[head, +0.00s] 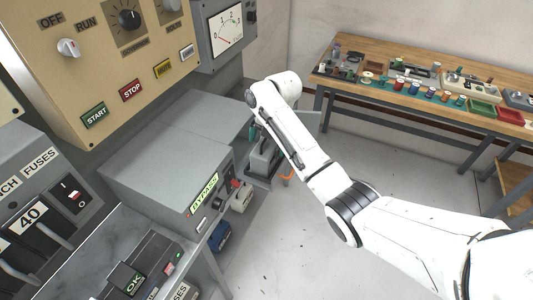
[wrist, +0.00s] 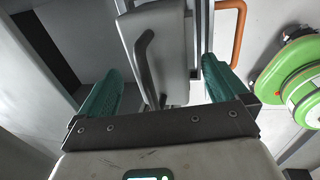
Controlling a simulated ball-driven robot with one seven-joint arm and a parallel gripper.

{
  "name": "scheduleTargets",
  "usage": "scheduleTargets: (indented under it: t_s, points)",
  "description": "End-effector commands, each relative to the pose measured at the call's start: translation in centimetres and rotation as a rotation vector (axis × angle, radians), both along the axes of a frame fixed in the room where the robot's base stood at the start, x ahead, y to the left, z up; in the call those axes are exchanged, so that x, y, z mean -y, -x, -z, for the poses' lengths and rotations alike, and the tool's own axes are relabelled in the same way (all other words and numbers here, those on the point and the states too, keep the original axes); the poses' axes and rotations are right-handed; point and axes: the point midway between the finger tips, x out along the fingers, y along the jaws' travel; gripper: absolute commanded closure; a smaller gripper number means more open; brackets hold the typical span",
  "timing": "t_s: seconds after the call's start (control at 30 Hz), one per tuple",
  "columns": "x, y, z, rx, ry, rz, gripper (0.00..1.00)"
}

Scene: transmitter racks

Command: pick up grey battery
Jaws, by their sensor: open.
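The grey battery (wrist: 172,40) is a grey block with a dark carrying handle (wrist: 144,60). In the wrist view it lies between and beyond the two green finger pads of my gripper (wrist: 162,85). My gripper is open, with a gap visible beside the battery; I cannot tell whether the fingers reach down around it. In the head view, a grey block that looks like the battery (head: 262,158) stands low past the grey cabinets, partly hidden by my arm. Only a bit of green finger (head: 254,132) shows there.
A grey BYPASS cabinet (head: 165,165) stands left of my arm. A white unit (head: 241,198) and a blue unit (head: 220,236) sit low beside it. An orange handle (wrist: 239,30) and a green reel (wrist: 298,75) are right of my gripper. A workbench (head: 350,78) stands behind; the floor between is clear.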

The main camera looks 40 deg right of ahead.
Motion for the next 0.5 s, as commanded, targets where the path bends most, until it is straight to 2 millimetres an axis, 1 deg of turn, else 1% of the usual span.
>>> scheduleTargets:
  t_s: [0.1,0.3,0.37,0.5]
  points:
    - [-0.07,-0.08,0.70,-0.001,-0.001,0.000,0.00]
    - [-0.08,-0.11,0.78,0.000,0.000,-0.001,0.00]
    - [-0.08,-0.11,0.77,0.000,0.000,0.000,0.05]
    - [-0.08,-0.11,0.75,0.000,0.000,0.000,0.18]
